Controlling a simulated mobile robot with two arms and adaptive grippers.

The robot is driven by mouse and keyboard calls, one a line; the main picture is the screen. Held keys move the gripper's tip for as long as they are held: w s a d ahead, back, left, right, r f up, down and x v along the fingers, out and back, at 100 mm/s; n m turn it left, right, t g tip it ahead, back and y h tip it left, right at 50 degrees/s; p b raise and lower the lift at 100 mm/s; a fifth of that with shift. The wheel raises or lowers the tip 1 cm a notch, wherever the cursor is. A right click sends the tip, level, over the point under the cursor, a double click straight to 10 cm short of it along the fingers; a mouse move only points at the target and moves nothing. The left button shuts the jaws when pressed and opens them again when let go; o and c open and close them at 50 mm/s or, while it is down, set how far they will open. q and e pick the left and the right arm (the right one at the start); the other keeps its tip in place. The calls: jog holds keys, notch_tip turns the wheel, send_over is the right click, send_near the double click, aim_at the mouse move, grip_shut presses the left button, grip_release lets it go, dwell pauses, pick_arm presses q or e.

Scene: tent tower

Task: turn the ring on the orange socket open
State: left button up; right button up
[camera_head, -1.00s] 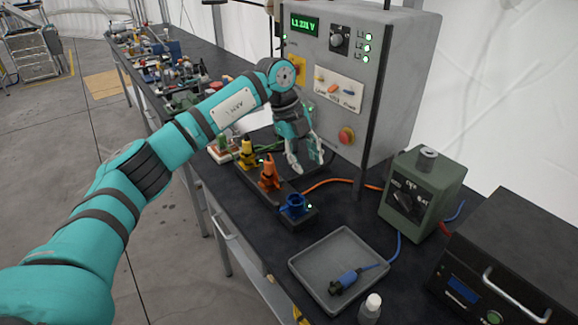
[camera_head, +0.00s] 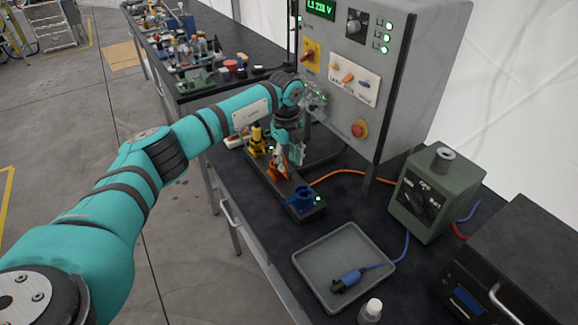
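The orange socket (camera_head: 274,170) stands in the row of sockets on a dark base strip, between a yellow socket (camera_head: 257,143) and a blue socket (camera_head: 303,200). My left gripper (camera_head: 283,166) points down over the orange socket and hides most of it, its ring included. An orange cable (camera_head: 345,173) runs from beside the socket toward the grey cabinet. I cannot tell whether the fingers are open, or whether they touch the ring. My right gripper is not in view.
A grey control cabinet (camera_head: 408,75) rises close behind the sockets. A grey tray (camera_head: 322,258) holding a blue connector (camera_head: 347,280) lies in front. A green box (camera_head: 432,195) stands to the right. Dark bench top is bare between tray and sockets.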

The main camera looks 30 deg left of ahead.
aim_at(289, 171)
pick_arm(q)
notch_tip(289, 171, down, 3)
jog(key=shift+r, duration=0.2)
jog(key=shift+w+f, duration=0.1)
jog(key=shift+f, duration=0.6)
jog(key=c, duration=0.6)
grip_shut()
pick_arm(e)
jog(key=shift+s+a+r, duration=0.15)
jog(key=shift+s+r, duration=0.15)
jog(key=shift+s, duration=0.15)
